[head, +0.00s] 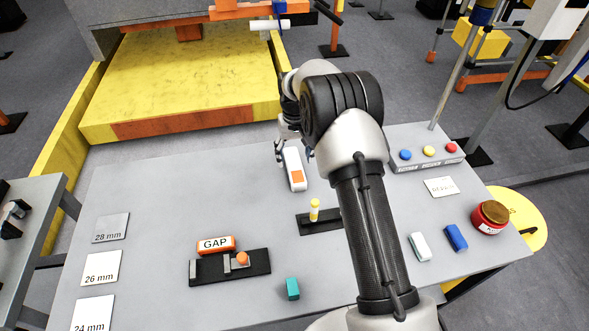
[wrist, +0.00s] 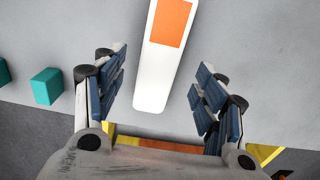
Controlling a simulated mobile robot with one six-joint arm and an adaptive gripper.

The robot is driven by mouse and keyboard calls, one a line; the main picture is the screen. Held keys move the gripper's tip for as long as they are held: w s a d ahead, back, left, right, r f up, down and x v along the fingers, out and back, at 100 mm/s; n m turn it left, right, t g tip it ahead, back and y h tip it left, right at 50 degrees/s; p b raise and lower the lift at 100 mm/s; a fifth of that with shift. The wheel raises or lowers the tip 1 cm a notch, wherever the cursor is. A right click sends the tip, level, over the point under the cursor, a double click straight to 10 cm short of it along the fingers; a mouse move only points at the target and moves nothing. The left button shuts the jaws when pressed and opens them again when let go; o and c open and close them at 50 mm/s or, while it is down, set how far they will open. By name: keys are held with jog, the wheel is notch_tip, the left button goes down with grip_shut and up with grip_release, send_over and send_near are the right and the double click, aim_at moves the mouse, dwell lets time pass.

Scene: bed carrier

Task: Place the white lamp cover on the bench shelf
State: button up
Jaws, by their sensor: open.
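A long white piece with an orange patch (head: 294,170), which looks like the white lamp cover, lies on the grey bench top (head: 150,205). It also shows large in the wrist view (wrist: 158,75). My gripper (head: 292,146) is at the far end of this piece, partly hidden by my arm. In the wrist view my gripper (wrist: 157,82) is open, with the piece showing between its blue-padded fingers. I cannot tell if the fingers reach down beside it. A smaller white block (head: 419,246) lies at the right. I cannot tell which surface is the bench shelf.
A black stand with a yellow peg (head: 314,210), an orange GAP gauge (head: 216,244) and a teal block (head: 292,288) are on the bench. A blue block (head: 456,238), red button (head: 490,217) and button box (head: 427,150) are at right. Clear bench lies left of the gripper.

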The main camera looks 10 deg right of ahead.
aim_at(295, 165)
notch_tip(295, 165, down, 5)
jog(key=shift+f+b, duration=0.1)
jog(key=shift+b, duration=0.9)
jog(key=c, duration=1.2)
notch_tip(295, 165, up, 20)
jog(key=p, duration=0.5)
jog(key=shift+c, duration=0.2)
jog(key=s+f, duration=0.2)
jog(key=s, duration=0.5)
jog(key=s+f, duration=0.2)
jog(key=s, duration=0.5)
jog(key=s+d+f, duration=0.1)
jog(key=s+f, duration=0.1)
jog(key=s, duration=0.5)
